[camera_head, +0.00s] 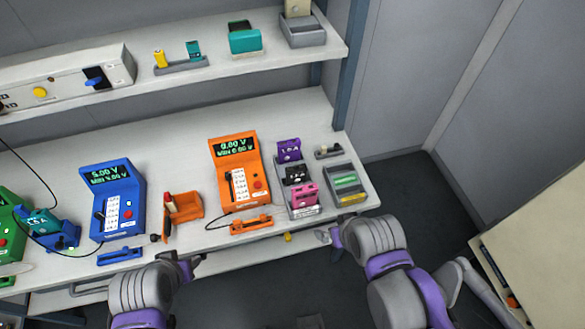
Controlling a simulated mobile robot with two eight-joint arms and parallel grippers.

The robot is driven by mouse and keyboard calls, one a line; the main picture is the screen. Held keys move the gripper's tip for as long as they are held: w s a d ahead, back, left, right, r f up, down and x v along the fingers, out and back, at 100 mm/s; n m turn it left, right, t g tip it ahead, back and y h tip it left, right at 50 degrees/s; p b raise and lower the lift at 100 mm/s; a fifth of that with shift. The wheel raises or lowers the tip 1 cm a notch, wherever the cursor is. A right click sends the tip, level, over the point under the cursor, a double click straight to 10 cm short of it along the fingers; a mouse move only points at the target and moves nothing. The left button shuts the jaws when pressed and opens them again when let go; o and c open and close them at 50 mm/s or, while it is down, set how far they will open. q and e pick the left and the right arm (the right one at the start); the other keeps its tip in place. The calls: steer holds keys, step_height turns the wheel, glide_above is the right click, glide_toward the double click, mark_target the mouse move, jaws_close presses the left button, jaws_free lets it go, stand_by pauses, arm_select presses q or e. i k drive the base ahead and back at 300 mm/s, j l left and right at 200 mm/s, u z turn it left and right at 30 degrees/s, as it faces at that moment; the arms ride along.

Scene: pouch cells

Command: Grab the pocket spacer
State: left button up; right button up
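I cannot tell for certain which item is the pocket spacer. Small parts stand at the right end of the workbench: a grey holder with a green-topped block (345,182), a small dark grey holder with a pale piece (327,152), and a grey rack (302,212) with purple, black and pink blocks. My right gripper (330,236) is just in front of the bench edge, below the rack and the green-topped block. Both are small in view, and their finger gaps are unclear.
A shelf (270,64) above holds more parts. A pale cabinet (535,250) stands at the right. Dark floor lies between.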

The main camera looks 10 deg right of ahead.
mark_target(170, 203)
steer(key=j, duration=0.65)
steer(key=k+j, duration=0.15)
steer(key=j, duration=1.1)
steer(key=k, duration=0.05)
